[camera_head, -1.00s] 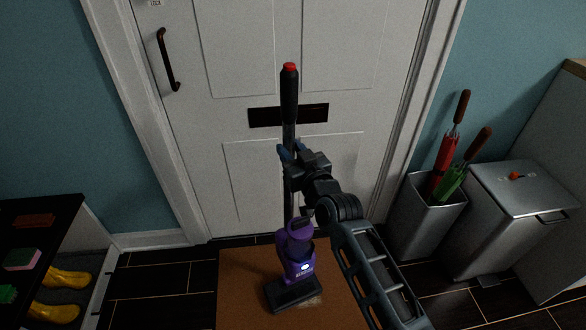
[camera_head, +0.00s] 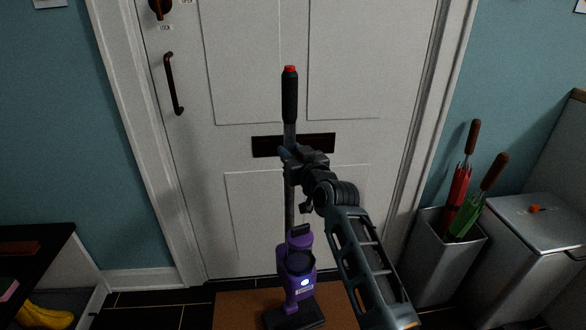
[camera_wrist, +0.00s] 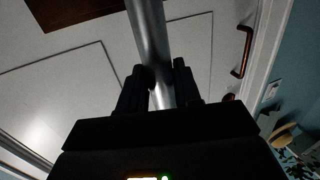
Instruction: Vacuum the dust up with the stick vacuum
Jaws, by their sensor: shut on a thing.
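The stick vacuum (camera_head: 299,267) stands upright in front of the white door, with a purple body, a grey tube, a black handle with a red top and a dark floor head. Its floor head (camera_head: 294,318) is on the brown mat (camera_head: 235,308), at the bottom edge of the head view. My gripper (camera_head: 287,160) is shut on the vacuum's tube below the handle. In the wrist view the grey tube (camera_wrist: 149,45) passes between the two dark fingers (camera_wrist: 161,88). I see no dust clearly on the visible part of the mat.
The white door (camera_head: 255,60) is close behind the vacuum. A metal bin (camera_head: 535,245) and an umbrella stand (camera_head: 440,260) are at the right. A dark-topped shoe bench (camera_head: 35,255) with yellow boots (camera_head: 45,316) is at the left. Dark tiled floor shows beside the mat.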

